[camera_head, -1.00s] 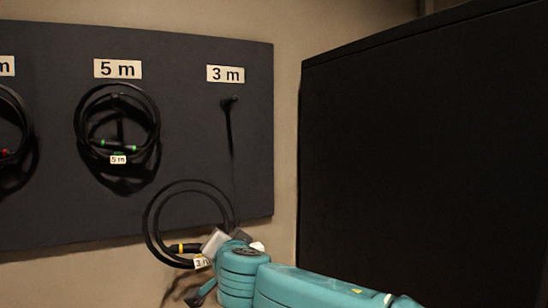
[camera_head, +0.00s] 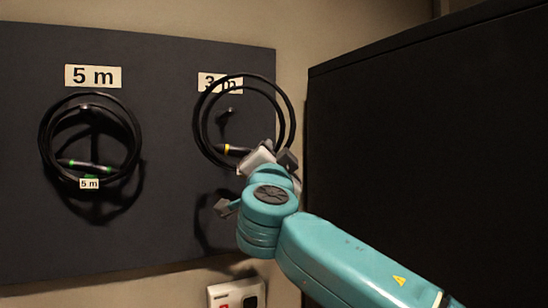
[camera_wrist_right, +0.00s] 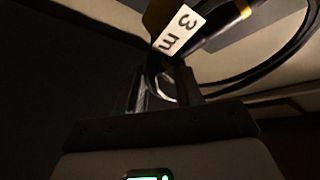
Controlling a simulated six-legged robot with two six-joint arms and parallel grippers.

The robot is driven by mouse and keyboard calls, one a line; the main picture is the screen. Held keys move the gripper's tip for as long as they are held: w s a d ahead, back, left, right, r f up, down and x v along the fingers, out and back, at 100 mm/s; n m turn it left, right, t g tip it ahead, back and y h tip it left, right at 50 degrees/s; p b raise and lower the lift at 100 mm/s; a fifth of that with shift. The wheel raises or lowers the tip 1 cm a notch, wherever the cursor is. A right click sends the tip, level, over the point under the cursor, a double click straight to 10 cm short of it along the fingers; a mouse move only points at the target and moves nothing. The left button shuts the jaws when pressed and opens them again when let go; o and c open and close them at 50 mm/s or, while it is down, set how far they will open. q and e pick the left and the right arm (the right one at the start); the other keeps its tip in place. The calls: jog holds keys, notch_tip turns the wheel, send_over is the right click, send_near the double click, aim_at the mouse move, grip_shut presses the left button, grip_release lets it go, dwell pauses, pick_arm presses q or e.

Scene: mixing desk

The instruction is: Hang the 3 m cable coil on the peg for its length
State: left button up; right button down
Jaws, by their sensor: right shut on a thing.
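The 3 m cable coil (camera_head: 286,104) is a black ring with a yellow-banded connector, held up in front of the dark board. My right gripper (camera_head: 268,156) is shut on the coil at its lower right side. In the head view the 3 m peg (camera_head: 226,113) shows inside the coil's ring, under the partly covered "3 m" label (camera_head: 219,82). I cannot tell whether the ring is around the peg or only in front of it. In the right wrist view the coil's white "3 m" tag (camera_wrist_right: 179,30) hangs close to the jaws (camera_wrist_right: 165,90). My left gripper is out of view.
A 5 m coil (camera_head: 133,140) with green bands hangs on its peg to the left under a "5 m" label (camera_head: 93,76). A large black panel (camera_head: 430,170) stands close on the right. A white box (camera_head: 236,293) is below the board.

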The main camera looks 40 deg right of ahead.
jog(key=shift+w+r+p, duration=0.2)
jog(key=shift+w+p, duration=0.3)
jog(key=shift+p, duration=0.05)
jog(key=w+d+f+p, duration=0.1)
jog(key=w+p, duration=0.3)
jog(key=w, duration=0.2)
jog(key=w+d+f+p, duration=0.2)
jog(key=w+p, duration=0.2)
jog(key=w, duration=0.2)
jog(key=shift+w, duration=0.15)
dwell(0.9)
jog(key=shift+r, duration=0.1)
dwell(0.5)
grip_release()
dwell(0.8)
